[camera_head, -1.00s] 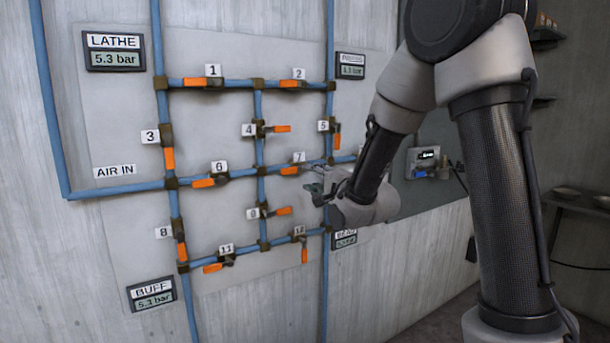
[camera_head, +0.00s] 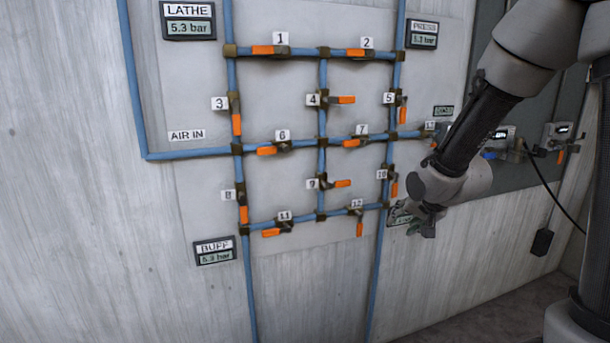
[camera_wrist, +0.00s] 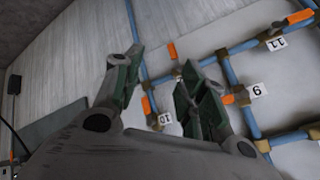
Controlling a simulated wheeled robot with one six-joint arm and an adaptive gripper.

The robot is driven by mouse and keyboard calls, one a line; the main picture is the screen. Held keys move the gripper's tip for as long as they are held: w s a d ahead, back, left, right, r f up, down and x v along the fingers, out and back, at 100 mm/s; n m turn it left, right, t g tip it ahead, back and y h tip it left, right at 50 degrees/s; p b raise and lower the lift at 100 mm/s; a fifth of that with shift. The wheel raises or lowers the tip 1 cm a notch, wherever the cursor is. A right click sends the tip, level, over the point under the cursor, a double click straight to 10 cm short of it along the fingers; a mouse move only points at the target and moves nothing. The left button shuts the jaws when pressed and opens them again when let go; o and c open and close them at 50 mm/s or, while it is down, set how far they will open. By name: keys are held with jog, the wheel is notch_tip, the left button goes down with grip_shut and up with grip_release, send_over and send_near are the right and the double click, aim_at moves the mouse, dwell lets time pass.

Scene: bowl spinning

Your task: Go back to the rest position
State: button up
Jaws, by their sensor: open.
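My gripper (camera_head: 420,220) hangs in front of the wall, right of the pipe panel, with its fingers tilted down. In the wrist view my gripper (camera_wrist: 160,80) shows two green-padded fingers spread apart with nothing between them. The wall panel (camera_head: 280,100) carries blue pipes (camera_head: 190,154) with numbered valves that have orange handles. Valve 10's handle (camera_head: 394,189) points down, close left of my gripper. Valve 9's handle (camera_head: 343,183) lies level. My gripper and wrist partly hide the display at the lower right of the panel.
Displays for LATHE (camera_head: 188,20), PRESS (camera_head: 424,34) and BUFF (camera_head: 215,251) hang around the pipes. Gauges with a black cable (camera_head: 550,185) and a dark box (camera_head: 542,242) are on the wall at right. The floor (camera_head: 490,310) shows at lower right.

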jog(key=s+d+r+n+g, duration=0.1)
jog(key=s+d+r+n, duration=0.1)
jog(key=s, duration=0.7)
jog(key=s+d+r+n+g+h, duration=0.1)
jog(key=s+d+r, duration=0.2)
jog(key=s+r, duration=0.3)
jog(key=s+d+r+n+g, duration=0.1)
jog(key=s+d+r+n, duration=0.1)
jog(key=s, duration=1)
notch_tip(320, 180, up, 2)
jog(key=shift+s+d+r+n+g+h, duration=0.15)
jog(key=shift+d+n+g+h, duration=0.2)
jog(key=shift+d, duration=0.45)
